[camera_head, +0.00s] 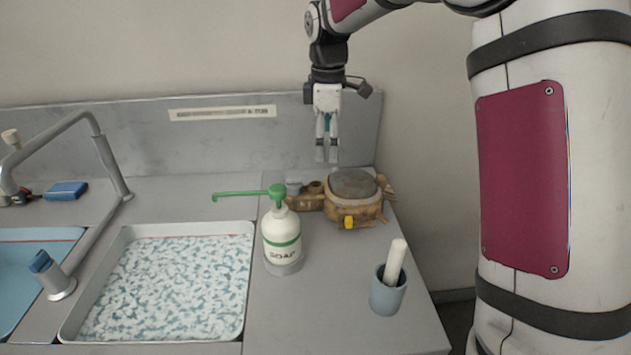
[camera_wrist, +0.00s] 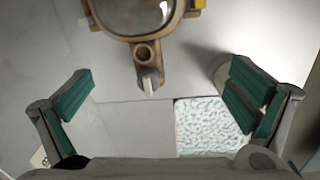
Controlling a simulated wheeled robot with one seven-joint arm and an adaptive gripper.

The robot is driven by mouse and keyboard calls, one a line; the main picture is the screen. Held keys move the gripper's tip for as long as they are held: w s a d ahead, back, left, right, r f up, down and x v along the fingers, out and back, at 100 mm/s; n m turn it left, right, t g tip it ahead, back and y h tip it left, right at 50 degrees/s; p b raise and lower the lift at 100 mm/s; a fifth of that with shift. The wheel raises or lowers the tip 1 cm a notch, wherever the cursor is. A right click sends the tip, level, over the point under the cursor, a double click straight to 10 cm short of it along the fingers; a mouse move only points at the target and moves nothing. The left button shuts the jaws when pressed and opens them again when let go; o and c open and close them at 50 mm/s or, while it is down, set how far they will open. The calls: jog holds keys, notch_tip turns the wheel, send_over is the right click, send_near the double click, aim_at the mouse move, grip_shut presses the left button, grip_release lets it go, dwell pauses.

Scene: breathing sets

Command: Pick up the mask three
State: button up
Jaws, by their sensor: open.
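The mask three appears to be the brown mask (camera_head: 352,205) with a rounded grey face and a yellow part on its front, lying on the grey counter near the back right. In the wrist view the mask (camera_wrist: 145,27) is at the top, partly cut off, with a round port and a small pale tip pointing down the picture. My gripper (camera_head: 327,155) points down above the counter, near the mask's back left side and apart from it. In the wrist view my gripper (camera_wrist: 158,92) has its green-padded fingers wide apart with nothing held.
A white soap bottle (camera_head: 282,240) with a green pump stands left of the mask. A blue-grey cup (camera_head: 387,293) with a white pestle-like rod stands in front. A sink basin (camera_head: 247,262) with a speckled bottom and a faucet (camera_head: 109,165) are left. A wall (camera_head: 230,60) rises behind.

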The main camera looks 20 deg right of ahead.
jog(key=n, duration=0.2)
send_over(322, 190)
notch_tip(322, 190, down, 4)
jog(key=shift+g, duration=0.3)
jog(key=f, duration=0.8)
jog(key=shift+w+d, duration=0.25)
jog(key=shift+d, duration=0.05)
jog(key=shift+w+a+f+p, duration=0.1)
jog(key=shift+f+p, duration=0.15)
jog(key=shift+f, duration=1.3)
jog(key=shift+w+a+f+p, duration=0.1)
jog(key=shift+f+p, duration=0.1)
jog(key=shift+f, duration=1.35)
jog(key=c, duration=2.3)
jog(key=shift+o, duration=0.2)
jog(key=shift+r, duration=0.15)
notch_tip(322, 190, up, 10)
jog(key=shift+f+b, duration=0.1)
jog(key=shift+b, duration=0.4)
